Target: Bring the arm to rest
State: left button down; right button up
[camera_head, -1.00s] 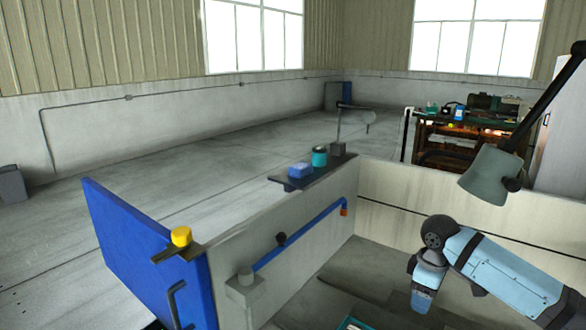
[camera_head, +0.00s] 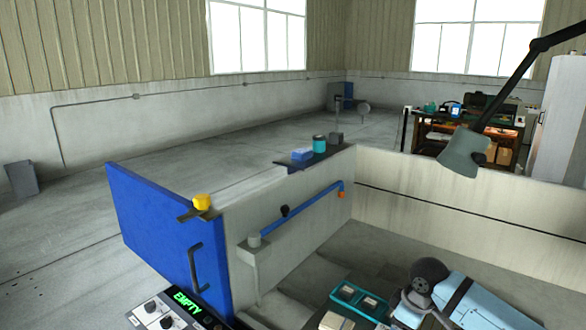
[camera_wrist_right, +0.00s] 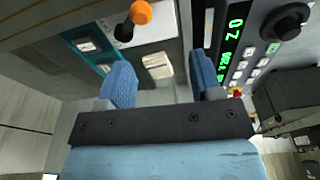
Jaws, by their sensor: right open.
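My right arm (camera_head: 460,303) comes in at the lower right of the head view, its dark elbow-like joint beside a teal tray (camera_head: 358,299). Its fingertips are not seen there. In the right wrist view my right gripper (camera_wrist_right: 162,76) has two blue ribbed fingers standing apart, with nothing held between them. A pale block (camera_wrist_right: 158,66) shows beyond the gap, and the teal tray (camera_wrist_right: 104,69) lies to the left of it. I cannot tell how far the fingers are from these. My left gripper is in neither view.
A control panel (camera_head: 150,312) with a green "EMPTY" display stands at the lower left. A blue door (camera_head: 165,225) and grey tank wall (camera_head: 300,235) stand behind. A lamp (camera_head: 465,152) hangs at right. An orange-knobbed lever (camera_wrist_right: 140,12) and a lettered panel (camera_wrist_right: 233,50) show near the fingers.

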jog(key=s+a+f+m+t+y+b, duration=0.1)
jog(key=s+a+f+t+y+b, duration=0.1)
jog(key=s+a+f, duration=0.55)
jog(key=s+a+f+m+t+y+b, duration=0.2)
jog(key=s+a+f, duration=0.15)
jog(key=f, duration=0.75)
jog(key=s+d+f+m+t+b, duration=0.1)
jog(key=s+f+m+t+b, duration=0.2)
jog(key=s, duration=0.5)
pick_arm(q)
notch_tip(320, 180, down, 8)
jog(key=b, duration=0.1)
pick_arm(e)
jog(key=s+d+f+m+t+h, duration=0.15)
jog(key=s+d+f, duration=0.3)
jog(key=s, duration=0.45)
pick_arm(q)
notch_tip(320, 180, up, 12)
jog(key=p, duration=1.3)
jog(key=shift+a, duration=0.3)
pick_arm(e)
notch_tip(320, 180, up, 12)
jog(key=t, duration=0.1)
jog(key=shift+s+d+h, duration=0.25)
jog(key=shift+s+h, duration=0.05)
jog(key=shift+h, duration=0.05)
